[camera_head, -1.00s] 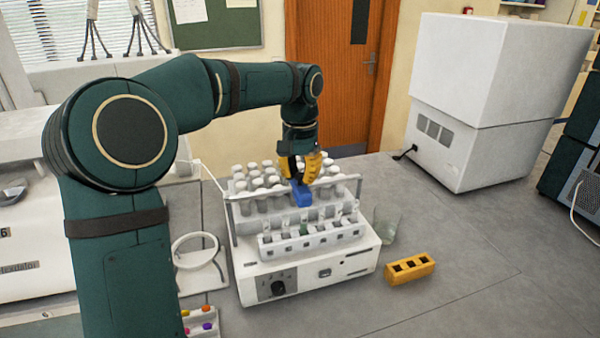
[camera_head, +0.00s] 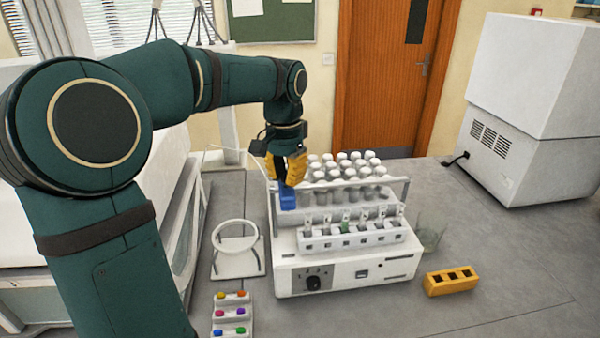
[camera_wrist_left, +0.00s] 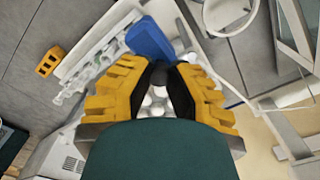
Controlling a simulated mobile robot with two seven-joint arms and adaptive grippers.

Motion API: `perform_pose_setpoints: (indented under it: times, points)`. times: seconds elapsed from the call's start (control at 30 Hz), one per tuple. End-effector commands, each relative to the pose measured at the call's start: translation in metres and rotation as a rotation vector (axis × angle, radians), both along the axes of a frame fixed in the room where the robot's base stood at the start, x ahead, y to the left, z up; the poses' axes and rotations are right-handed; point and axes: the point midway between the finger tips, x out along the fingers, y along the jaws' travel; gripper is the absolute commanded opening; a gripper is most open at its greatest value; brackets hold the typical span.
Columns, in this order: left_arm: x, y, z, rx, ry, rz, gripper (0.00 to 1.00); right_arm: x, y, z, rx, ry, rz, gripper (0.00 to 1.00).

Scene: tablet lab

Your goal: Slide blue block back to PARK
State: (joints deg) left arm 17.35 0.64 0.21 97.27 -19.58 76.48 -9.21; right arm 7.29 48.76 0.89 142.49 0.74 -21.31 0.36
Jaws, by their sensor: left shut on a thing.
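The blue block (camera_head: 287,198) is at the left end of the rail on the white tube-rack machine (camera_head: 345,275), close to the left post. My left gripper (camera_head: 288,180) is above it, fingers pointing down, shut on its upper part. In the left wrist view the blue block (camera_wrist_left: 150,38) shows just beyond the yellow fingertips (camera_wrist_left: 160,72). The fingers hide the block's top, and no PARK marking is legible. My right gripper is not in view.
White-capped tubes (camera_head: 345,163) stand in rows behind the rail. A front strip (camera_head: 352,237) holds several small vials. A clear beaker (camera_head: 431,236) and yellow holed block (camera_head: 450,282) are at right. A ring stand (camera_head: 237,262) and coloured-piece tray (camera_head: 231,323) are at left.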

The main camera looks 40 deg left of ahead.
Motion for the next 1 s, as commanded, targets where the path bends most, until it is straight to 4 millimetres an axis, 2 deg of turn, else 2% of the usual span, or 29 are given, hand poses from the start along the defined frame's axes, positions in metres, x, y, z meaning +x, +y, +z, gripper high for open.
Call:
perform_pose_setpoints:
  times: [0.17,0.2,0.3,0.7,0.87,1.0]
  points:
    - [-0.002,0.002,-0.002,0.001,0.01,0.005,0.0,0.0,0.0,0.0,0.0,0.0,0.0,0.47]
    - [-0.002,0.002,-0.002,0.001,0.011,0.006,0.22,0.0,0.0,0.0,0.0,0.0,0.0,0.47]
    - [-0.002,0.002,-0.002,0.001,0.01,0.006,0.54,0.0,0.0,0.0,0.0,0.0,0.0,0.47]
    - [0.0,0.001,0.004,0.002,0.004,0.004,0.54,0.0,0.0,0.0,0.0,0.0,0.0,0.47]
    - [0.0,0.001,0.027,0.002,0.001,0.004,0.54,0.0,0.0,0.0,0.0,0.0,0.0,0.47]
    - [0.0,0.001,0.056,0.002,0.002,0.004,0.54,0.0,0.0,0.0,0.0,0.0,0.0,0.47]
